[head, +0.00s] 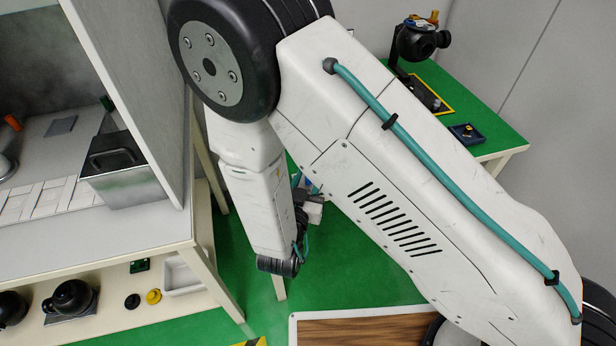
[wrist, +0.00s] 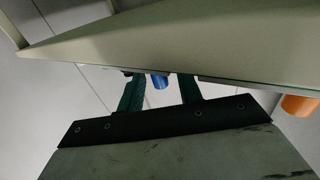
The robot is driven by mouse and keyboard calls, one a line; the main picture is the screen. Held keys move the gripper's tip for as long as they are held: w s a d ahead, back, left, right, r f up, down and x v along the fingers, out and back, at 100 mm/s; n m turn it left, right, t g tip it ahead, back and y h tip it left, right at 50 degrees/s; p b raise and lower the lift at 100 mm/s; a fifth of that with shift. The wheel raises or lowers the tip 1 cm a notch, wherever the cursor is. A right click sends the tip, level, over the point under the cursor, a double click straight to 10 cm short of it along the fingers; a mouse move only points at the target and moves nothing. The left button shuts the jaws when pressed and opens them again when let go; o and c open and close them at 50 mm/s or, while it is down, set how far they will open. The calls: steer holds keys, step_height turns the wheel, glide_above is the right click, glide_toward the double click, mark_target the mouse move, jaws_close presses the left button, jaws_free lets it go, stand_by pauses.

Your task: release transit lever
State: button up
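My gripper (wrist: 160,90) shows in the wrist view with its two dark green fingers spread apart. A blue cylinder-like part (wrist: 160,82) shows between the fingertips, with gaps on both sides; I cannot tell its distance. An orange rounded part (wrist: 299,105) is at the right edge of the wrist view. In the head view, a black gimbal camera (head: 420,40) with orange and blue parts on top stands on the green-topped table at the upper right. I cannot make out which part is the transit lever. My arm hides much of the middle of the head view.
A pale panel edge (wrist: 200,45) crosses the wrist view just beyond the fingers. At left, a bench (head: 90,240) holds a metal box (head: 125,175); black round devices (head: 70,297) sit on its lower shelf. A small blue tray (head: 467,133) lies on the green-topped table (head: 490,125).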

steer(key=shift+w+d, duration=0.1)
steer(key=shift+w, duration=0.3)
jaws_close()
steer(key=shift+a+m+g+h, duration=0.15)
steer(key=shift+m+g+h, duration=0.2)
steer(key=shift+m+h, duration=0.25)
steer(key=shift+a+m+g+h, duration=0.15)
steer(key=shift+m+g+h, duration=0.25)
steer(key=shift+h, duration=0.4)
jaws_free()
